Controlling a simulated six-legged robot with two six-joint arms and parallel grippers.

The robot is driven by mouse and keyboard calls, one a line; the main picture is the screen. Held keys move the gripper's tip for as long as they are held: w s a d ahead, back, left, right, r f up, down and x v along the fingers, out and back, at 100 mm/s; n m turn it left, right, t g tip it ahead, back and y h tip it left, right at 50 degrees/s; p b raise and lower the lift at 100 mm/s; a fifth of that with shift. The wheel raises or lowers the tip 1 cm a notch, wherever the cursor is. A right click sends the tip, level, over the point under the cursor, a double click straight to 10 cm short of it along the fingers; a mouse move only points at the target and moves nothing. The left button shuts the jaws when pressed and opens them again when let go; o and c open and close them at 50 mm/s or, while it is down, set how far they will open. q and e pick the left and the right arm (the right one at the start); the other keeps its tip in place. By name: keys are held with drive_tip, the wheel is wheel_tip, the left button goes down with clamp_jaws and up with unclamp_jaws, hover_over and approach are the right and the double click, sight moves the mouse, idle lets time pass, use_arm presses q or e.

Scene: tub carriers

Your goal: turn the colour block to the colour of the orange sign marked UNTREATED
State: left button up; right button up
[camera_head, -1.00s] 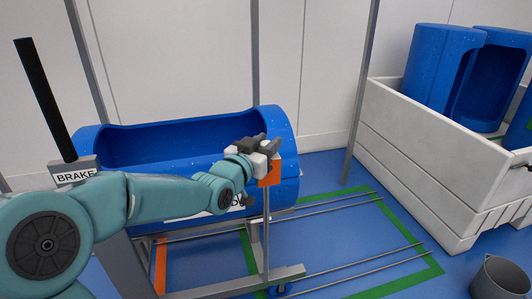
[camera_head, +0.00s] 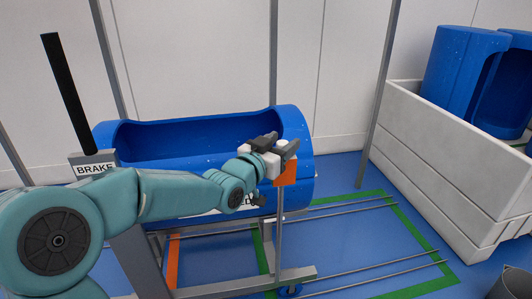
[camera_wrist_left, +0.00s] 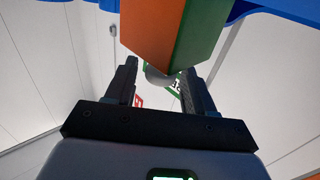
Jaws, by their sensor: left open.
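The colour block (camera_head: 286,173) stands on top of a thin post beside the blue tub (camera_head: 150,143); its orange face shows in the head view. In the left wrist view the block (camera_wrist_left: 160,30) shows an orange face and a green face meeting at an edge. My left gripper (camera_head: 277,147) is open at the block; in the wrist view its two fingers (camera_wrist_left: 158,80) stand either side of the block's lower end, with gaps. A white label (camera_head: 238,208) on the tub is mostly hidden by my arm, with only its last letters showing. My right gripper is out of view.
A BRAKE lever (camera_head: 66,100) stands at left. Rails (camera_head: 375,270) run over a green-bordered floor area, with an orange strip (camera_head: 173,262) beside it. A white crate (camera_head: 440,165) with blue tubs (camera_head: 465,75) and a grey bucket (camera_head: 512,285) are at right.

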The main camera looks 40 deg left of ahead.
use_arm(q)
drive_tip(key=s+d+p, duration=0.1)
drive_tip(key=s+p, duration=0.1)
drive_tip(key=s, duration=1.3)
drive_tip(key=shift+s, duration=0.25)
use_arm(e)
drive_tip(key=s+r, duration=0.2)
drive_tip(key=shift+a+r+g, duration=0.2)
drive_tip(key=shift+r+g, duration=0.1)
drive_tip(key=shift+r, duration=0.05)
